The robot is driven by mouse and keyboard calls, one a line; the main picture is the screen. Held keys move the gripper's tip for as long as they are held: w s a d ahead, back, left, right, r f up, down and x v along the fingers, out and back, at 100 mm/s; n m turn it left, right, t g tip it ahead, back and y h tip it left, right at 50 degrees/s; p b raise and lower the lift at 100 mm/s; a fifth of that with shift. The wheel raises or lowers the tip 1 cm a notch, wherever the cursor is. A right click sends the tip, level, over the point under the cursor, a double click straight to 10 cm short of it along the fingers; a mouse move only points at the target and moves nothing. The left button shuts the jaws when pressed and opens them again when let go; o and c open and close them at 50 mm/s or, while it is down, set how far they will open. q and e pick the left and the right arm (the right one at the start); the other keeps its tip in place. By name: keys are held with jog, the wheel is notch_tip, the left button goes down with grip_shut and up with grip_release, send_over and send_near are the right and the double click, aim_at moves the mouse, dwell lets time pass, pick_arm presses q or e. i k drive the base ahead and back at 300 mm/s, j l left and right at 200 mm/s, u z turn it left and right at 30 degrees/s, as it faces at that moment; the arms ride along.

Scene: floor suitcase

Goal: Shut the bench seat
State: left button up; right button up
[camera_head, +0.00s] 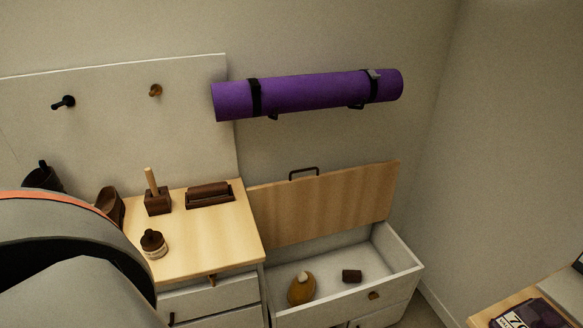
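The bench (398,290) stands against the back wall, right of a drawer cabinet. Its wooden seat lid (325,205) is raised and leans back near the wall, with a dark handle (304,173) on its top edge. The white compartment below is open. Inside lie a yellowish-brown item with a pale top (301,289) and a small dark brown block (352,276). Neither of my grippers is in view; a large grey part of my own body fills the lower left.
The wood-topped cabinet (205,245) holds a block with a peg (157,195), a dark tray (210,196) and a small jar (153,243). A rolled purple mat (310,93) hangs above the lid. A wooden table with a magazine (530,315) is at lower right.

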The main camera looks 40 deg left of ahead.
aim_at(290, 211)
jog(key=u, duration=0.9)
jog(key=i+l+u, duration=0.15)
jog(key=u, duration=0.15)
jog(key=i+l+u, duration=0.15)
jog(key=u, duration=0.15)
